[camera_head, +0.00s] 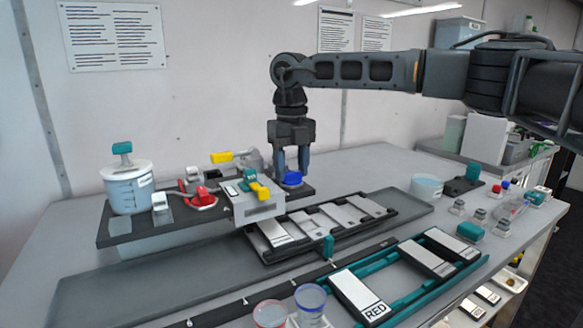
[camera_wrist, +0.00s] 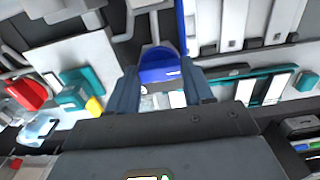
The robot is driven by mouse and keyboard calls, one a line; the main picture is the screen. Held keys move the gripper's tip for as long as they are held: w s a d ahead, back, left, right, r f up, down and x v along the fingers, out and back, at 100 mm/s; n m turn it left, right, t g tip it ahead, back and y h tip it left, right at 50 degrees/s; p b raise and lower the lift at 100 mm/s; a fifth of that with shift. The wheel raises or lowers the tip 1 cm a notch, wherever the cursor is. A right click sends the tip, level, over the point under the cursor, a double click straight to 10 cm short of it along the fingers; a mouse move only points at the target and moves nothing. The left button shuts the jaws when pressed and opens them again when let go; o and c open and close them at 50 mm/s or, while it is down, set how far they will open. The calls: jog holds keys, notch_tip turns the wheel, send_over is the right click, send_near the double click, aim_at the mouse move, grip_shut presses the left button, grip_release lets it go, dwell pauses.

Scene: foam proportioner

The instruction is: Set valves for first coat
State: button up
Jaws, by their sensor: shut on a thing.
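My gripper (camera_head: 292,174) points straight down at the right end of the raised grey platform. Its fingers are shut on a blue valve handle (camera_head: 292,179), one finger on each side. In the wrist view the blue handle (camera_wrist: 158,68) shows between the fingertips, with a blue strip running away from it. A yellow handle (camera_head: 221,157) lies level at the back of the platform. A red valve handle (camera_head: 199,197) sits left of the centre. A light grey block (camera_head: 258,209) with teal and yellow parts stands at the front. The valve body under my gripper is partly hidden.
A dark rack of grey panels (camera_head: 330,222) and a teal rack with a panel marked RED (camera_head: 362,295) lie in front. Jars (camera_head: 310,303) stand at the front edge. Small pots and knobs fill the right.

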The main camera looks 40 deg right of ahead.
aim_at(291, 172)
jog(key=o, duration=1)
jog(key=shift+o, duration=0.2)
jog(key=shift+r, duration=0.1)
notch_tip(291, 172, up, 8)
jog(key=shift+f+b, duration=0.15)
jog(key=shift+b, duration=0.35)
